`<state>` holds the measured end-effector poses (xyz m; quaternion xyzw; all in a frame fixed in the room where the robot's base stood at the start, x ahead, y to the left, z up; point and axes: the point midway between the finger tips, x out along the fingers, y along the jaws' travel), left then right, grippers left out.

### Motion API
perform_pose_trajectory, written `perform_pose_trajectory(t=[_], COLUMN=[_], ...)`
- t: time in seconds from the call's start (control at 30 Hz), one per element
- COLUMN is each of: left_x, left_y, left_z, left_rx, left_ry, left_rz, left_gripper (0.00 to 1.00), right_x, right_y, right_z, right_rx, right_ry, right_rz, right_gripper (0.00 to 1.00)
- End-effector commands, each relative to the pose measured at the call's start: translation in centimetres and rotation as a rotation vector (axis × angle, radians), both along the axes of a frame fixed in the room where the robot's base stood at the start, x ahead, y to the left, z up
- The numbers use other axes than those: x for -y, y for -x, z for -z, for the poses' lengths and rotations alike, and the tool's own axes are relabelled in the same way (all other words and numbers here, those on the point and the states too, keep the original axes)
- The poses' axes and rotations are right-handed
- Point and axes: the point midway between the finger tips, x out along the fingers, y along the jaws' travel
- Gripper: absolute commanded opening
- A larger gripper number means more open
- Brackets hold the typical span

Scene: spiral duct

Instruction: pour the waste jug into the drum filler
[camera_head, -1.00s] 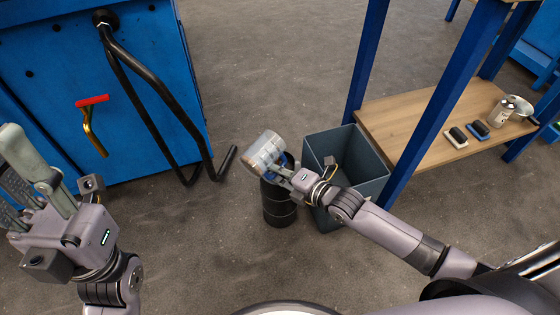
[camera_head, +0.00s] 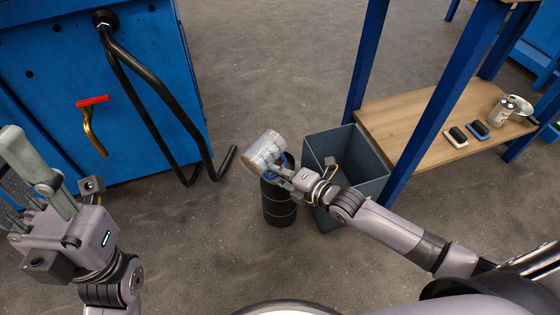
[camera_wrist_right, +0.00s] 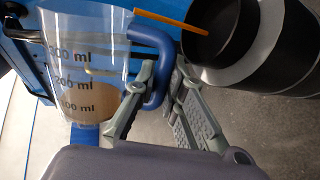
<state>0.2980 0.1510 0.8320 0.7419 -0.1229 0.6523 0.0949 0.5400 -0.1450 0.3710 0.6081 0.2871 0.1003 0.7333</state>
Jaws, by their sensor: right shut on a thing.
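The waste jug (camera_head: 263,152) is a clear jug with a blue handle, held tilted over the top of a black drum (camera_head: 278,206). In the right wrist view the jug (camera_wrist_right: 85,55) shows ml marks and brownish liquid near its base. My right gripper (camera_head: 286,174) is shut on the blue handle (camera_wrist_right: 152,70). A black, round opening with a pale ring (camera_wrist_right: 215,35), seemingly the drum filler, lies beside the jug in the right wrist view; the jug mostly hides it in the head view. My left gripper (camera_head: 22,170) is at the left, empty, its fingers apart.
A grey open bin (camera_head: 345,160) stands right beside the drum. A blue shelf with a wooden board (camera_head: 410,120) holds brushes and a can. A blue cabinet (camera_head: 140,70) with black hoses and a red-tipped handle stands at the left. The floor between is clear.

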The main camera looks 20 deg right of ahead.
Motion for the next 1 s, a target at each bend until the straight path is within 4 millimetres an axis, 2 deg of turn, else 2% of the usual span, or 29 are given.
perform_pose_trajectory(t=[1.0], left_x=[0.01], left_y=[0.0], left_z=[0.1], left_rx=[-0.006], left_ry=[-0.002], left_rz=[0.001], left_gripper=[0.32], right_x=[-0.15], right_y=[0.09], right_z=[0.08], right_rx=[-0.038], right_ry=[-0.062], right_rz=[-0.001], right_gripper=[0.0])
